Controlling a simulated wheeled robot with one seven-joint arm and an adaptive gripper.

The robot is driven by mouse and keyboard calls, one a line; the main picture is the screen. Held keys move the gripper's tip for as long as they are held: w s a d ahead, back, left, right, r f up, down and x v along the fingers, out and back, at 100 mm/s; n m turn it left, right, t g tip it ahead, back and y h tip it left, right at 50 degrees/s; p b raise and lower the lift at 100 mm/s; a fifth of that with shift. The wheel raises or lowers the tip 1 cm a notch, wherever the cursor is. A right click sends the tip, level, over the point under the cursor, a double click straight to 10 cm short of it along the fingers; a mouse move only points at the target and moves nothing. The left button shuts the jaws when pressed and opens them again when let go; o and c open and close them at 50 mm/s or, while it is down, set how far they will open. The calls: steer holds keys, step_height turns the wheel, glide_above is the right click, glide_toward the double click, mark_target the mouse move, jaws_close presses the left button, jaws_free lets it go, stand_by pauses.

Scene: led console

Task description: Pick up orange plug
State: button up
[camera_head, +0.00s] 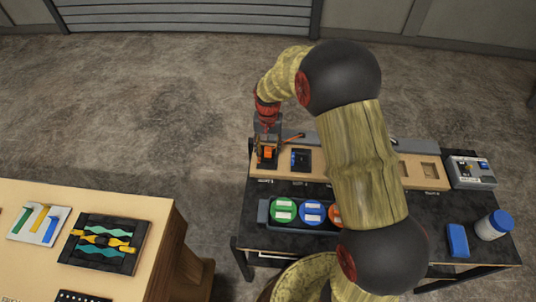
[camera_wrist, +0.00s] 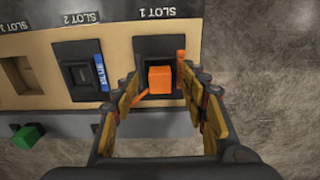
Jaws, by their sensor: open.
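The orange plug (camera_wrist: 160,79) is a small block at the black slot 1 socket (camera_wrist: 150,50). In the head view the plug (camera_head: 269,153) shows partly beneath my gripper (camera_head: 267,142). In the wrist view my gripper (camera_wrist: 158,90) is open, with one finger on each side of the plug and a gap showing on both sides. I cannot tell whether a finger touches it. An orange lead runs beside the plug.
Slot 2 holds a black module with a blue strip (camera_wrist: 102,73). A green block (camera_wrist: 27,137) lies off to the left.

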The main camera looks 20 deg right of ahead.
step_height(320, 180, down, 2)
steer(key=shift+f, duration=0.1)
steer(key=shift+c, duration=0.4)
jaws_close()
